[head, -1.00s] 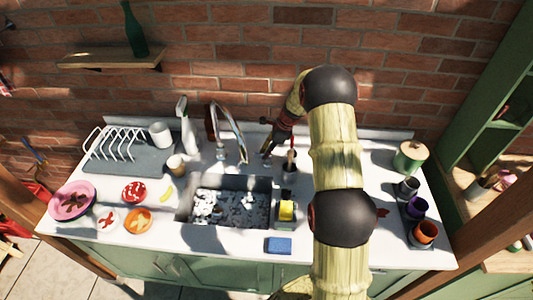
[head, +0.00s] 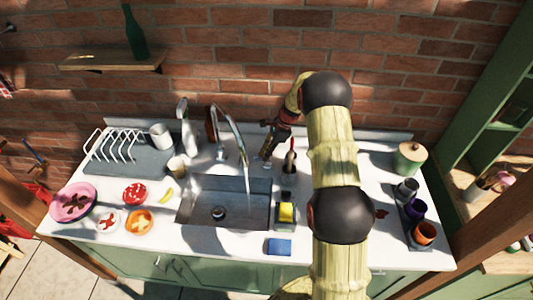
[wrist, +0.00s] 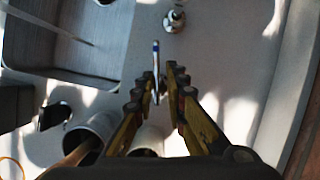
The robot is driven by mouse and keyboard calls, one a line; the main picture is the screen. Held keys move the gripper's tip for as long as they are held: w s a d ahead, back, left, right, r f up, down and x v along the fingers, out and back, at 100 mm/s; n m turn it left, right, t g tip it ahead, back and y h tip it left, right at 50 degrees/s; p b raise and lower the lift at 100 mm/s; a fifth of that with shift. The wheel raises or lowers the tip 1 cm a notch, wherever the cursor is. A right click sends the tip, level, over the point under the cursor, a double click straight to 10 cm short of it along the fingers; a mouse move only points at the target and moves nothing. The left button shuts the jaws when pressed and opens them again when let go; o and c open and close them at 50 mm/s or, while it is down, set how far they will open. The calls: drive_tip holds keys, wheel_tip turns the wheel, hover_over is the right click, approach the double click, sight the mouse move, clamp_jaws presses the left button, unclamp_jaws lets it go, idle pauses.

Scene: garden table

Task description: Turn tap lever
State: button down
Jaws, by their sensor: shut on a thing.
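The tap (head: 228,125) has a tall curved chrome spout behind the sink, and a thin water stream (head: 247,182) falls from it. My gripper (head: 268,143) is low at the back of the counter, right of the spout. In the wrist view its two fingers (wrist: 161,78) are closed around the slim tap lever (wrist: 156,58), which has a dark blue tip. The lever's lower part is partly hidden between the fingers. A round chrome fitting (wrist: 174,19) stands apart, just beyond the fingertips. The lever is small and hard to make out in the head view (head: 267,162).
The steel sink (head: 188,205) is left of my arm. A utensil cup (head: 289,168) stands close right of my gripper. A sponge holder (head: 286,214) and blue cloth (head: 279,246) are nearer the front. The brick wall (head: 230,85) is close behind.

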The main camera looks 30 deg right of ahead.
drive_tip(key=n, duration=0.1)
drive_tip(key=n+g, duration=0.1)
drive_tip(key=n, duration=0.1)
drive_tip(key=s+n+g, duration=0.1)
drive_tip(key=n, duration=0.1)
drive_tip(key=shift+a+f+p, duration=0.25)
drive_tip(key=shift+f+p, duration=0.1)
drive_tip(key=shift+f, duration=0.05)
drive_tip(key=shift+s+n, duration=0.1)
drive_tip(key=shift+n, duration=0.2)
drive_tip(key=c, duration=2)
unclamp_jaws()
drive_tip(key=shift+d+r, duration=0.1)
drive_tip(key=shift+r, duration=0.1)
drive_tip(key=shift+w+r, duration=0.15)
drive_tip(key=shift+w, duration=0.05)
drive_tip(key=shift+r, duration=0.1)
drive_tip(key=shift+w+d+r, duration=0.1)
drive_tip(key=shift+d+r, duration=0.05)
drive_tip(key=shift+r, duration=0.05)
drive_tip(key=v, duration=1.1)
drive_tip(key=shift+d, duration=0.2)
